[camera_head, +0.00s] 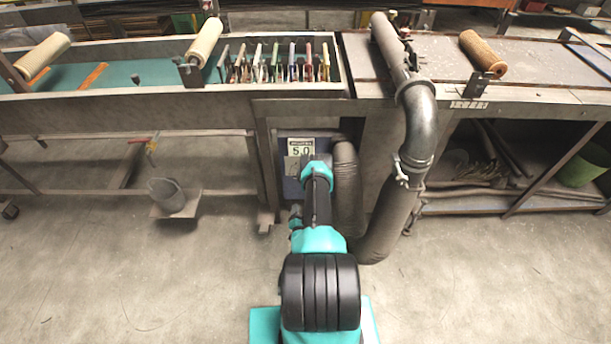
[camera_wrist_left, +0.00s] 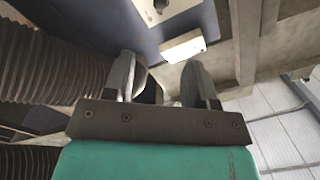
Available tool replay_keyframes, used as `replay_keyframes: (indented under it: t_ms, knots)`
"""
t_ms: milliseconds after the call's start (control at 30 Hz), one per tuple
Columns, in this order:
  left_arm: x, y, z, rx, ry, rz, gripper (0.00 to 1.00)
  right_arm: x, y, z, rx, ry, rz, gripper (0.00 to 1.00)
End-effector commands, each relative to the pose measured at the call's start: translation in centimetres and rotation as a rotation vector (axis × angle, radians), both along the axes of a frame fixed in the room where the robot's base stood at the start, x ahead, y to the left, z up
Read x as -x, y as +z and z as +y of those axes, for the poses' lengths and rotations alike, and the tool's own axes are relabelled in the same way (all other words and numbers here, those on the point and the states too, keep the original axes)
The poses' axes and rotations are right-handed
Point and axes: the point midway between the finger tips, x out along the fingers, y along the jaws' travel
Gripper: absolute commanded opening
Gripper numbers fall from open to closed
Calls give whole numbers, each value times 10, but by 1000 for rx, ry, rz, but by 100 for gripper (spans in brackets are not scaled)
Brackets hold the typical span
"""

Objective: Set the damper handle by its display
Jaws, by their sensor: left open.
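The display (camera_head: 303,150) reads 5.0, with the last digit small and not fully certain, on a dark blue box (camera_head: 287,188) under the table. Below it a grey panel (camera_head: 293,167) shows beside my left arm. In the left wrist view, my left gripper (camera_wrist_left: 160,82) is open and empty, its two fingers apart. Beyond the fingers are a small white block (camera_wrist_left: 183,46), probably the display's housing, and a pale panel (camera_wrist_left: 175,8) with a dark round part on it. I cannot clearly make out the damper handle. In the head view my left wrist hides the fingers and part of the box.
A ribbed hose (camera_head: 346,185) hangs close to the box's right side, and a thick grey duct (camera_head: 388,222) curves beyond it. Ribbed hose also fills the left of the wrist view. A grey bucket (camera_head: 168,194) stands left. The table frame (camera_head: 302,110) overhangs; the front floor is open.

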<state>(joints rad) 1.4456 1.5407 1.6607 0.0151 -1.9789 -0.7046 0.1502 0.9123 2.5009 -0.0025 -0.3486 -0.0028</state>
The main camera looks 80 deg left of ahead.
Motion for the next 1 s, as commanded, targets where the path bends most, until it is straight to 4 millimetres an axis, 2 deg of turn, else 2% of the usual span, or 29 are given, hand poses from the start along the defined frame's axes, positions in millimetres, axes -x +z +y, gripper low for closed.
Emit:
replay_keyframes:
  t_ms: [667,1000]
  knots:
    - [0,0,1,2,0,-19,52,0,0,0,0,0,0,43]
    - [-1,1,12,34,0,-342,52,0,0,0,0,0,0,43]
